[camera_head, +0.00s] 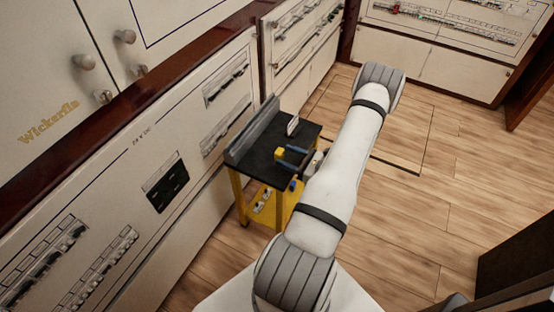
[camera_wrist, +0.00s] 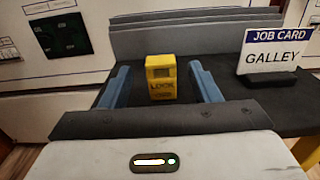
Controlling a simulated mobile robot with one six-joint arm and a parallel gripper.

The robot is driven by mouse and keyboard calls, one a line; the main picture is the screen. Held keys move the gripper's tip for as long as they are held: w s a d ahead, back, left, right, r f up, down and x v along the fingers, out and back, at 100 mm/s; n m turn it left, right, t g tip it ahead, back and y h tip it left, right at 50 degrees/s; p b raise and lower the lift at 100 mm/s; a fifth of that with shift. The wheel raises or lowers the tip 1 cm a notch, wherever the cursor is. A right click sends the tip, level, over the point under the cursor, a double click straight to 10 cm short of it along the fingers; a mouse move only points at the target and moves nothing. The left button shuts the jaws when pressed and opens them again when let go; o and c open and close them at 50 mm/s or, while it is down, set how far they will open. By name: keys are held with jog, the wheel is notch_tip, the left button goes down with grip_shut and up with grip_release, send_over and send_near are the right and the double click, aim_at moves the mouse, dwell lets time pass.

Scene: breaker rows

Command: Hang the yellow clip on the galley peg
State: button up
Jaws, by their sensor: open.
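The yellow clip (camera_wrist: 161,78), a small block marked "LOCK", stands upright on the black top of a cart. It also shows in the head view (camera_head: 279,154). My gripper (camera_wrist: 160,68) is open, with one blue finger on each side of the clip and a visible gap on both sides. In the head view my gripper (camera_head: 300,160) reaches over the cart from the right, partly hidden by my arm. I cannot make out the galley peg in either view. A job card (camera_wrist: 278,50) reading "GALLEY" stands on the cart, right of the clip.
The yellow-framed cart (camera_head: 263,168) has a raised grey back ledge (camera_head: 252,133) and a lower shelf with small items. Cream breaker panels (camera_head: 110,200) line the left wall. More panels (camera_head: 440,30) stand at the far wall. The wooden floor (camera_head: 430,210) at right is clear.

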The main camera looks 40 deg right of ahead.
aim_at(282, 154)
jog(key=x, duration=0.3)
jog(key=shift+w+a+r, duration=0.1)
jog(key=shift+w+a, duration=0.05)
jog(key=shift+w, duration=0.05)
jog(key=c, duration=1)
